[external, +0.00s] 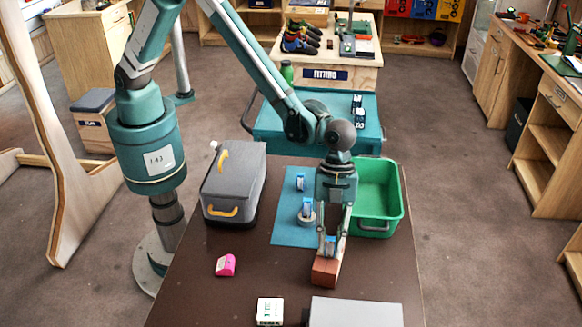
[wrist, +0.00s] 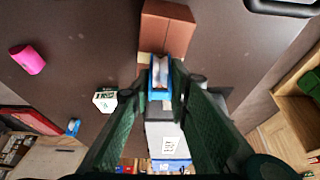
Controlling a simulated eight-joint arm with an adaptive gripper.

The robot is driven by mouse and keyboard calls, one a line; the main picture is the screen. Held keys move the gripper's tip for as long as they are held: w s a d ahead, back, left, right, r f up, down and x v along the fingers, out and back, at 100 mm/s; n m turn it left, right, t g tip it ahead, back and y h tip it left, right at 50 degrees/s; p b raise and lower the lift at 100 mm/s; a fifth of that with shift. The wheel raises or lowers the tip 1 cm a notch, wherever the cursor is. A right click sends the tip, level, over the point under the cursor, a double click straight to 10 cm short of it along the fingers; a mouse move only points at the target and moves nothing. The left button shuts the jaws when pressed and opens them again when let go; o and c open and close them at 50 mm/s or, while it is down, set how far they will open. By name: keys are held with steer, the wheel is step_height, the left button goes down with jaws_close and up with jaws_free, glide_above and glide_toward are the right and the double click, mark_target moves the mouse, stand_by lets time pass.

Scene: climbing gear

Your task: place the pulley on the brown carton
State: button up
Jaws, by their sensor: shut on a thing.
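The pulley, a small blue and white piece (external: 329,244), is between the fingertips of my gripper (external: 332,238). In the wrist view the pulley (wrist: 160,76) sits between the two dark fingers (wrist: 160,90), which are shut on it. The brown carton (external: 326,269) stands on the dark table just below the gripper. In the wrist view the carton (wrist: 167,28) lies just beyond the pulley, which overlaps its near edge. I cannot tell whether the pulley touches the carton. The fingers partly hide the pulley in the external view.
A blue mat (external: 286,233) holds other small blue items and a grey ring (external: 306,216). A green bin (external: 377,199) stands at right, a grey case (external: 234,180) at left. A pink item (external: 225,265), white box (external: 270,311) and grey box (external: 355,312) are nearer the front.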

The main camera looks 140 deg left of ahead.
steer(key=o, duration=0.9)
steer(key=shift+r, duration=0.1)
steer(key=v, duration=1.2)
steer(key=shift+p, duration=0.3)
steer(key=shift+r, duration=0.1)
